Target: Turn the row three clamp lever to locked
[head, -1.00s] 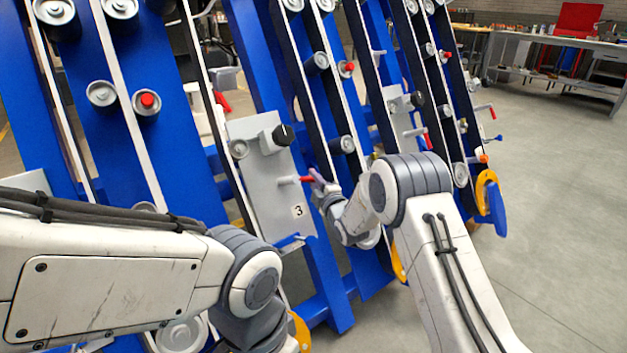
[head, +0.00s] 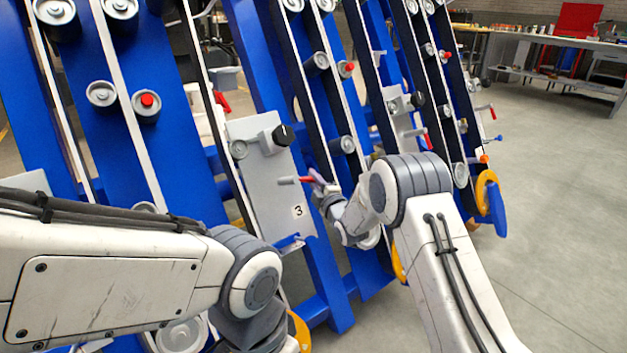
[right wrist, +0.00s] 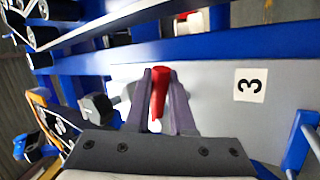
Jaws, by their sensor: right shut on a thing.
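The row three clamp lever (head: 288,180) is a grey stub with a red grip on a light grey plate (head: 262,190) marked 3. In the head view it sticks out to the right, roughly level. My right gripper (head: 315,177) reaches it from the right and is shut on the red end. In the right wrist view the red grip (right wrist: 159,92) lies between the two purple-grey fingers of the right gripper (right wrist: 164,90), with the plate (right wrist: 212,90) behind. My left arm crosses the lower left of the head view; its gripper is out of sight.
A black knob (head: 283,135) on a grey block sits above the lever. Blue beams and rollers (head: 342,145) surround the plate. Another plate (head: 403,115) with a red-tipped lever stands further right. A workbench (head: 560,45) is at the back right, with open floor before it.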

